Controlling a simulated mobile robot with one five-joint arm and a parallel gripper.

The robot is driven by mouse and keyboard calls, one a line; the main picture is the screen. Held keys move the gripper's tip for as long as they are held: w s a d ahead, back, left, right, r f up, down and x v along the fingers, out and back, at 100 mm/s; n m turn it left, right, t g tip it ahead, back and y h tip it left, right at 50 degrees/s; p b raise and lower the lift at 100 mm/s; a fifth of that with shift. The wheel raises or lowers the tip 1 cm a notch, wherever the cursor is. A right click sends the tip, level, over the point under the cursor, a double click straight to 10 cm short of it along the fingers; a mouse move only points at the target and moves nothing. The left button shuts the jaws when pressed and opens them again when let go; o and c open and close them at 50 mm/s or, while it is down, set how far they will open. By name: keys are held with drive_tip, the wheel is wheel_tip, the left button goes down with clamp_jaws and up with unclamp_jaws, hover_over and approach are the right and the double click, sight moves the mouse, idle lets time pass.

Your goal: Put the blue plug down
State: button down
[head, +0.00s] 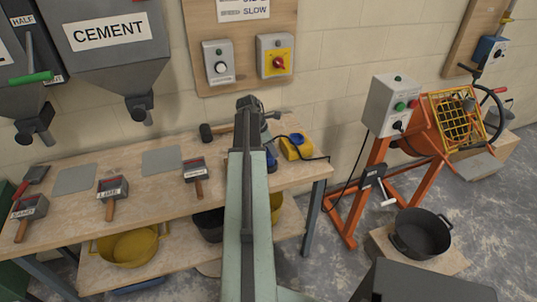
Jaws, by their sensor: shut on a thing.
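My arm reaches away over the wooden bench, and its far end bends down beside the yellow unit. My gripper (267,142) is mostly hidden behind my own arm; its fingertips do not show clearly. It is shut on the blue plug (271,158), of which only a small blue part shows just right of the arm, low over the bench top. I cannot tell whether the plug touches the bench. A black cable (316,159) runs over the bench near the yellow unit (295,147) and on past the right end.
The bench (140,190) carries labelled scoops (112,188), grey plates (75,179) and a dark mallet (207,132). Yellow (128,247) and black tubs stand below. The orange mixer (440,130) and a black tub (420,234) are at right. Bare bench shows at its right end.

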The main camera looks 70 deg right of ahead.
wheel_tip(320, 180, down, 2)
drive_tip(key=shift+f+b, duration=0.15)
drive_tip(key=shift+b, duration=0.35)
drive_tip(key=shift+w+a+r, duration=0.1)
drive_tip(key=shift+w+r, duration=0.1)
drive_tip(key=shift+r, duration=0.05)
drive_tip(key=shift+f, duration=0.2)
drive_tip(key=c, duration=1)
unclamp_jaws()
drive_tip(key=shift+r, duration=0.15)
drive_tip(key=shift+w+r+p, duration=0.1)
drive_tip(key=shift+r+p, duration=0.25)
drive_tip(key=shift+p, duration=0.2)
drive_tip(key=p+v, duration=1)
drive_tip(key=v, duration=0.1)
drive_tip(key=shift+a+r, duration=0.15)
drive_tip(key=shift+a, duration=0.05)
